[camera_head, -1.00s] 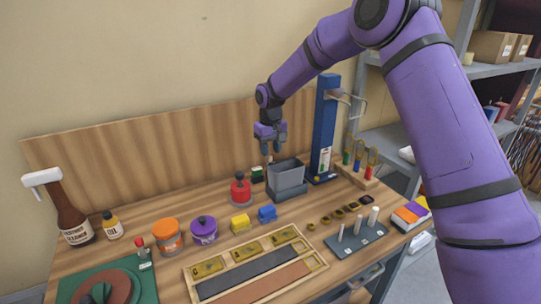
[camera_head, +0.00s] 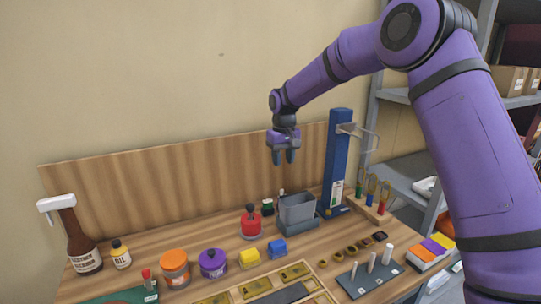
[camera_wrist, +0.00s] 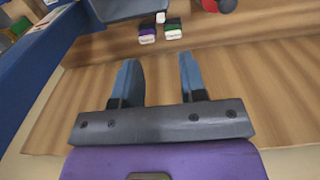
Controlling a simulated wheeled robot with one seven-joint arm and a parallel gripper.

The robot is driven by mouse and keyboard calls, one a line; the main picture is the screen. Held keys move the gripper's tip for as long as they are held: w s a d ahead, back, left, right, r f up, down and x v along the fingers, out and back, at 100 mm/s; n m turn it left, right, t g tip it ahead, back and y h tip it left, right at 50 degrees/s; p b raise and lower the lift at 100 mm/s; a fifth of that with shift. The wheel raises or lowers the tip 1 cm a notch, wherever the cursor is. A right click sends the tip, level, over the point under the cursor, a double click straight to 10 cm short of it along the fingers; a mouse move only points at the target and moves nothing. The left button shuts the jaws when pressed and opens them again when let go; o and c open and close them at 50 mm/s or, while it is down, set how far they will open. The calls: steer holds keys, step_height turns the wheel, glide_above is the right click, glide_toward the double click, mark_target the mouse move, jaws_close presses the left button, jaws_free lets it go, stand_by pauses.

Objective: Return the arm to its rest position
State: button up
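My gripper (camera_head: 284,157) hangs fingers-down in the air in the head view, in front of the wooden backboard and above the rear of the workbench. It is empty. In the wrist view my gripper (camera_wrist: 158,80) shows two blue-grey fingers spread apart with only bench surface between them. My purple arm reaches in from the right with its elbow raised. The grey bin (camera_head: 297,208) stands below the gripper, and the blue post (camera_head: 338,160) stands to its right, apart from it.
Several items stand on the bench (camera_head: 215,295): a red container (camera_head: 251,223), a purple pot (camera_head: 213,263), an orange pot (camera_head: 175,267) and a brown bottle (camera_head: 80,240). Grey shelving (camera_head: 405,180) stands at the right. The air around the gripper is clear.

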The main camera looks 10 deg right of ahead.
steer(key=s+d+r+t, duration=0.1)
steer(key=s+d+r, duration=0.2)
steer(key=s+r, duration=0.3)
steer(key=s+d+r+m+t, duration=0.1)
steer(key=s+d+r, duration=0.2)
steer(key=s+r, duration=0.3)
steer(key=s+d+r+t, duration=0.1)
steer(key=s+d+r, duration=0.25)
steer(key=s, duration=0.45)
steer(key=s+d+m+t, duration=0.1)
steer(key=s+d, duration=0.2)
steer(key=s, duration=1)
steer(key=s+d+m+t, duration=0.1)
steer(key=s+d, duration=0.2)
steer(key=s, duration=1)
steer(key=shift+f+m, duration=0.3)
steer(key=shift+f, duration=0.05)
